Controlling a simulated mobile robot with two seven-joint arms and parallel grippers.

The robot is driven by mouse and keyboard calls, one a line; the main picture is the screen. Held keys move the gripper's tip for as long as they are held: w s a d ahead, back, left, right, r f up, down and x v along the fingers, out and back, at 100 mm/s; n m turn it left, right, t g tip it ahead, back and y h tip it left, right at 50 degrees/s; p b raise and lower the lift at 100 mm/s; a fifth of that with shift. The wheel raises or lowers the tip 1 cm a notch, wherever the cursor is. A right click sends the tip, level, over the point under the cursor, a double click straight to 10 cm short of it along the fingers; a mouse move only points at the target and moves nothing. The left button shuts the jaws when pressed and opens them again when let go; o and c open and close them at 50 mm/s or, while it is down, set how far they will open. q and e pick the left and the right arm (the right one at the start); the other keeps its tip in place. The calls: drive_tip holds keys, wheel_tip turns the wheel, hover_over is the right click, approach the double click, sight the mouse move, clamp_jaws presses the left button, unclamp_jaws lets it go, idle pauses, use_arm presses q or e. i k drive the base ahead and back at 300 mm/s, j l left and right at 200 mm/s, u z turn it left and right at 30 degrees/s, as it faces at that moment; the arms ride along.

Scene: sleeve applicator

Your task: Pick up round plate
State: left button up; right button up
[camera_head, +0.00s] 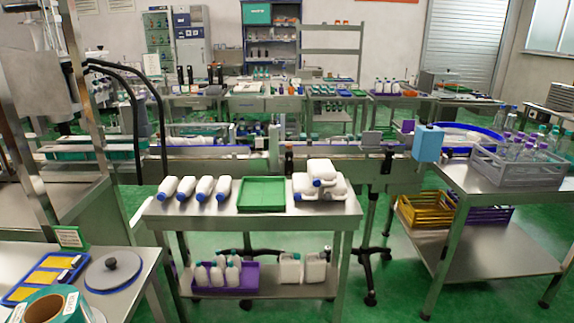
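The round plate (100,279) is a flat grey disc with a dark knob in its middle. It lies on the metal table at the lower left, near that table's right edge. Neither of my grippers shows in the head view, so their position and state cannot be seen.
The lower-left table (137,298) also holds a blue tray (22,292) with yellow pieces, a teal roll (50,306) and a small green sign (70,237). A metal table (170,221) with white bottles and a green tray (262,194) stands in the middle. Green floor shows between tables.

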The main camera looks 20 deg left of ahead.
sight(112, 270)
drive_tip(key=i+u, duration=0.25)
drive_tip(key=u, duration=0.15)
drive_tip(key=i+u, duration=0.4)
drive_tip(key=i+l+u, duration=0.15)
drive_tip(key=u, duration=0.25)
drive_tip(key=i+u, duration=0.2)
drive_tip(key=u, duration=0.25)
drive_tip(key=i+l+u, duration=0.2)
drive_tip(key=u, duration=0.25)
drive_tip(key=i+l+u, duration=0.15)
drive_tip(key=u, duration=0.3)
drive_tip(key=i+l+u, duration=0.1)
drive_tip(key=l+u, duration=0.35)
drive_tip(key=i+l+u, duration=0.1)
drive_tip(key=u, duration=0.35)
